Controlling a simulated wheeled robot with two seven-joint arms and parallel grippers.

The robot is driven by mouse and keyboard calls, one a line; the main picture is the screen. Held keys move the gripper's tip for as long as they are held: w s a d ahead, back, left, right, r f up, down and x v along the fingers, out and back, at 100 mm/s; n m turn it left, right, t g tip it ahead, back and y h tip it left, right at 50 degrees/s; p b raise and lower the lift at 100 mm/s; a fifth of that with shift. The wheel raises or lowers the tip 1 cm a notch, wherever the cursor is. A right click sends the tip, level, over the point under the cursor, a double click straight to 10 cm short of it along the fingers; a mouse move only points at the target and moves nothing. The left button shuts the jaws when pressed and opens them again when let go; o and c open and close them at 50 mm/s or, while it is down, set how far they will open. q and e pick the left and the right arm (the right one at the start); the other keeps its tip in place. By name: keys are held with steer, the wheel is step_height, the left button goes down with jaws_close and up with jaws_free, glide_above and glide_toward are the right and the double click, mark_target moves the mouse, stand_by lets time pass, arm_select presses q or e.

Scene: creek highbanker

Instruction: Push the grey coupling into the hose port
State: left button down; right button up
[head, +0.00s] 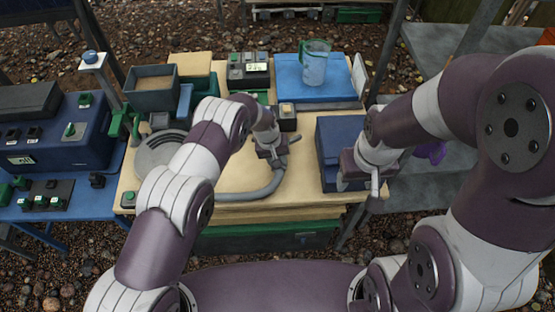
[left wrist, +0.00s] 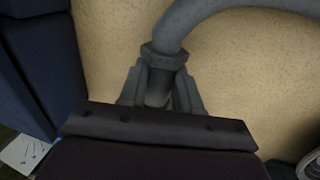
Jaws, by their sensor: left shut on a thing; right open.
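The grey coupling (left wrist: 158,86) is a ribbed collar at the end of a grey hose (left wrist: 195,20). My left gripper (left wrist: 160,92) is shut on it, with one finger on each side. In the head view the left gripper (head: 272,153) is low over the pale tabletop, and the hose (head: 262,191) curves from it down and to the left. The hose port cannot be made out clearly in either view. My right gripper (head: 375,183) is open and empty in front of the dark blue box (head: 330,140).
A dark block with a cream top (head: 287,112) stands just behind the left gripper. A clear jug (head: 314,65) stands on a blue case (head: 290,83) at the back. Bare tabletop (head: 237,175) shows inside the hose's curve.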

arm_select(q)
steer(key=shift+w, duration=0.5)
stand_by(0.5)
steer(key=c, duration=0.7)
jaws_free()
steer(key=r, duration=0.4)
steer(key=a+r, duration=0.1)
steer(key=r, duration=0.3)
steer(key=a+r, duration=0.1)
steer(key=r, duration=0.2)
steer(key=shift+s+a+r, duration=0.1)
steer(key=shift+a+r, duration=0.1)
steer(key=shift+r, duration=0.2)
